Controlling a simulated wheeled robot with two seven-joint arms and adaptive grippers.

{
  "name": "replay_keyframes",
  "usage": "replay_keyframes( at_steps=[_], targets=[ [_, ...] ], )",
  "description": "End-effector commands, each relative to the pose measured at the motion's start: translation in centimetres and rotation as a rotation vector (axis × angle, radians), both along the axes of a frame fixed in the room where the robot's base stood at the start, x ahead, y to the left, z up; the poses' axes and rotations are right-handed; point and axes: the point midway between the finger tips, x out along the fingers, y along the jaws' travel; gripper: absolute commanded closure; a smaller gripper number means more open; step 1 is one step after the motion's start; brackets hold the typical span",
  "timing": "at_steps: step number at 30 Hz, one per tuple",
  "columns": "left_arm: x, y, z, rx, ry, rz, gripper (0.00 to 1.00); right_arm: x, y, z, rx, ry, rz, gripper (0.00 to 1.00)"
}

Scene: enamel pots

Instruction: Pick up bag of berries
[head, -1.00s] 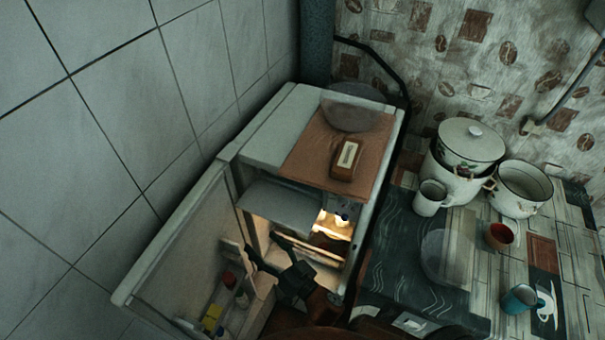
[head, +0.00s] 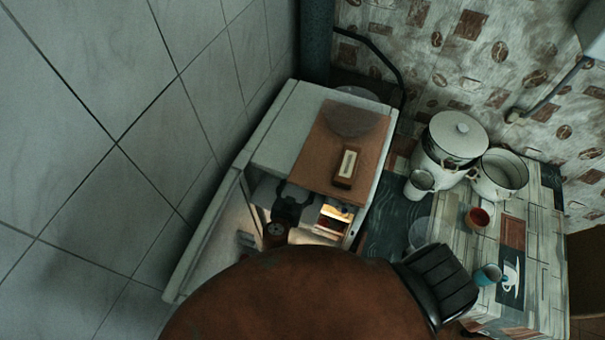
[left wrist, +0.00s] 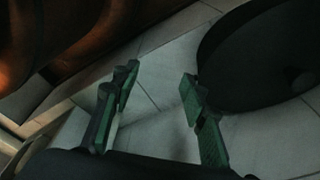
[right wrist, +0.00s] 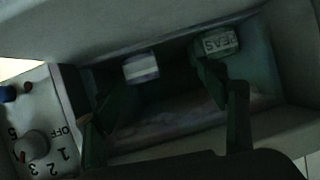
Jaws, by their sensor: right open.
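The open freezer compartment (right wrist: 262,90) fills the right wrist view. Inside are a white and pale purple striped packet (right wrist: 141,68) at the left and a packet marked PEAS (right wrist: 219,43), seen upside down, at the right. No berry label is readable, so I cannot tell whether the striped packet is the berries. My right gripper (right wrist: 156,84) is open and empty, its fingers pointing in towards both packets. In the head view the right gripper (head: 292,200) is at the fridge's upper opening. My left gripper (left wrist: 158,85) is open and empty over the floor.
The fridge top (head: 283,136) carries a brown box with a pale label (head: 346,167). A dial panel (right wrist: 35,130) is left of the compartment. Pots (head: 456,140), cups and a mug stand on the table at right.

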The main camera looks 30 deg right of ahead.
Motion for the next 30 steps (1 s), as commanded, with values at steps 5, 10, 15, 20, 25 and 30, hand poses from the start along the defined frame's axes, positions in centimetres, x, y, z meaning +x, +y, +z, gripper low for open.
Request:
replay_keyframes(
  at_steps=[5, 10, 15, 20, 25, 30],
  targets=[
    [-1.6, 0.1, 0.3, 0.015, 0.052, -0.064, 0.6, -1.9, -1.9, 0.6, -0.048, 0.035, -0.093, 0.33],
    [-1.8, 0.1, 0.2, 0.016, 0.056, -0.069, 0.6, -2.4, -2.5, 0.5, -0.053, 0.04, -0.112, 0.33],
    [-1.8, 0.1, 0.2, 0.016, 0.055, -0.068, 0.6, -2.5, -2.6, 0.5, -0.052, 0.04, -0.114, 0.33],
    [-1.8, 0.1, 0.5, 0.016, 0.054, -0.067, 0.6, -1.8, -3.2, 0.3, -0.055, 0.038, -0.112, 0.33],
    [-1.7, 0.1, 1.1, 0.015, 0.054, -0.066, 0.6, -0.3, -5.0, -0.5, -0.057, 0.039, -0.111, 0.33],
    [-1.7, 0.0, 1.7, 0.015, 0.053, -0.066, 0.6, 1.2, -6.7, -1.5, -0.056, 0.037, -0.11, 0.33]
  ],
)
